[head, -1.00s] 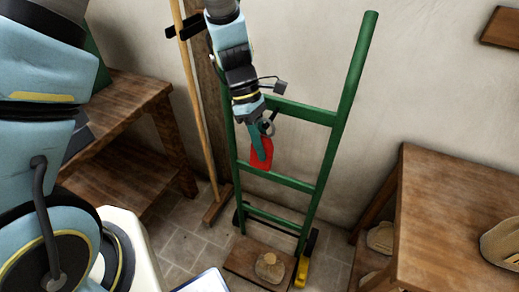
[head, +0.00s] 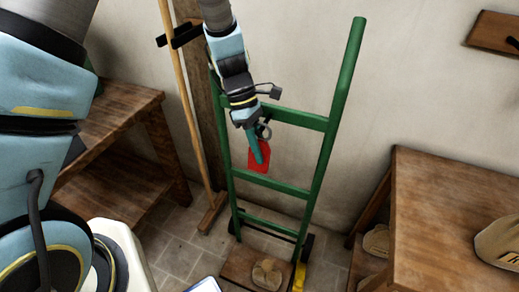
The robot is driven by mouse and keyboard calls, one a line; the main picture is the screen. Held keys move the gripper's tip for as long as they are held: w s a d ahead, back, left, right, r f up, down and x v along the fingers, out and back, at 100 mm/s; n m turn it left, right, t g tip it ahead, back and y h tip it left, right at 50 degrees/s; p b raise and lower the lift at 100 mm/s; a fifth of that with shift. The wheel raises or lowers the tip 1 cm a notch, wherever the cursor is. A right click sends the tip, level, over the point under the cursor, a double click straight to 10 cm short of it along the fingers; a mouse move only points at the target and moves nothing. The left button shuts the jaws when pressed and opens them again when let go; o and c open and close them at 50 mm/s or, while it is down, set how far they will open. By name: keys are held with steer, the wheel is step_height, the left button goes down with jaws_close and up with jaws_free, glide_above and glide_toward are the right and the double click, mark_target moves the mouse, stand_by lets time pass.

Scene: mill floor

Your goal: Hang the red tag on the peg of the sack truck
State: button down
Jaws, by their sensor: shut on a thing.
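The red tag (head: 263,157) hangs down from my gripper (head: 258,150) in the head view, in front of the upper half of the green sack truck (head: 318,165). My gripper is shut on the tag; its teal finger covers part of the tag's left side. A grey ring (head: 264,131) shows just above the tag by the gripper. The sack truck stands upright against the wall. I cannot make out its peg; my arm and gripper cover part of its upper left.
A small sack (head: 266,273) sits on the truck's base board. A wooden table (head: 440,215) with sacks stands at the right, a wooden bench (head: 125,115) at the left. A long-handled broom (head: 180,110) leans on the wall left of the truck.

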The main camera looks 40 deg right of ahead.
steer(key=c, duration=0.7)
jaws_free()
